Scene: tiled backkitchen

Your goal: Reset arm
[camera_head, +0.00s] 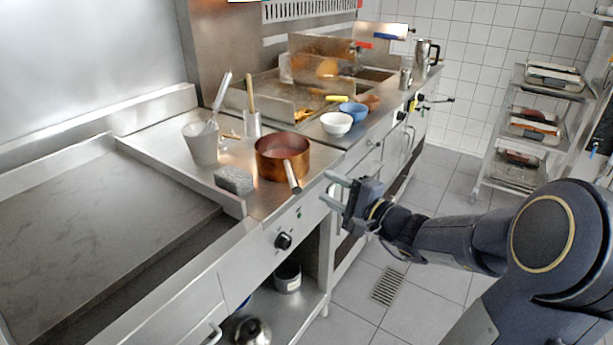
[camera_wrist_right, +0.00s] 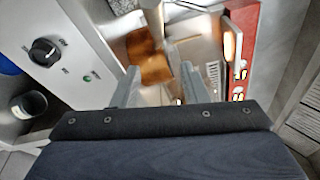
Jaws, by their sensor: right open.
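My right gripper (camera_head: 335,188) reaches in from the right in the head view. It is open, and nothing shows between its fingers. It is in front of the counter's edge, just right of the copper saucepan (camera_head: 282,157) and its handle. In the right wrist view the two fingers of the right gripper (camera_wrist_right: 158,88) stand apart, with the copper pan (camera_wrist_right: 148,58) showing beyond them. I cannot tell from that view how near the pan is. My left gripper is out of view.
A rack (camera_head: 530,130) stands at right; the tiled floor between is clear.

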